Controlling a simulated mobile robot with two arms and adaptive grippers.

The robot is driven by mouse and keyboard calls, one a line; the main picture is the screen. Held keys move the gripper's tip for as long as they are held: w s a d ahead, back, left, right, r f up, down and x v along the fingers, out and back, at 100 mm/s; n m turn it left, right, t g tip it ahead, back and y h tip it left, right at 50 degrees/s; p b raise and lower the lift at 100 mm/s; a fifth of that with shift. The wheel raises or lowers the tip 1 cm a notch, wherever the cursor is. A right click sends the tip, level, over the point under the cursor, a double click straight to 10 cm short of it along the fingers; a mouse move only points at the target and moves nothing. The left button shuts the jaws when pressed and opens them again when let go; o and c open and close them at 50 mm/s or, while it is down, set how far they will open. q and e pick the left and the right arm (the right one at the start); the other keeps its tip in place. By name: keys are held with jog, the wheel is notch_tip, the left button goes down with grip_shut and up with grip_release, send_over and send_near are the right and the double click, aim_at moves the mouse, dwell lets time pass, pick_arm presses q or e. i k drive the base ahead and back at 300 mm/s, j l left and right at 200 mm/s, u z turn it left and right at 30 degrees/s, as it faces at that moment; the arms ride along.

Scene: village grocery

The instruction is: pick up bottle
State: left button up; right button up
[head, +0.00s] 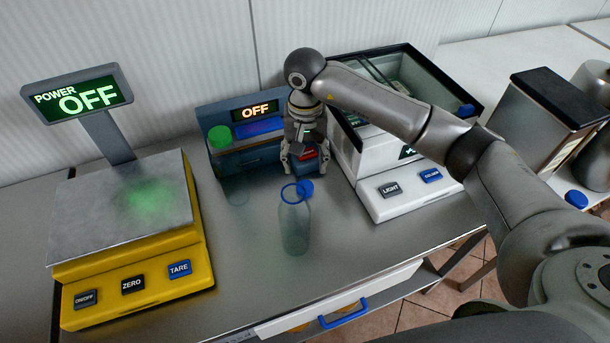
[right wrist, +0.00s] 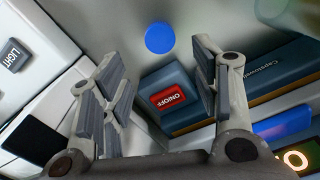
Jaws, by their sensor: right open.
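A clear, slightly green bottle (head: 295,228) stands upright on the metal counter, in front of the small blue device. A blue round cap (head: 305,188) shows at its neck; I cannot tell whether it is on the bottle or lies behind it. A blue disc (right wrist: 160,38) also shows in the right wrist view, beyond the fingers. My right gripper (head: 301,163) is open and empty, pointing down behind the bottle, by the device's front. In the right wrist view its spread fingers (right wrist: 160,95) frame the device's red ON/OFF button (right wrist: 170,99). My left gripper is not in view.
A yellow scale (head: 140,290) stands at left. A white-based glass-topped machine (head: 420,200) is at right. Bare counter (head: 250,260) lies around the bottle, with its edge in front.

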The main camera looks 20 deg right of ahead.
aim_at(294, 211)
jog(key=k+l, duration=0.3)
jog(key=k, duration=0.15)
jog(key=k+l, duration=0.65)
jog(key=k, duration=0.25)
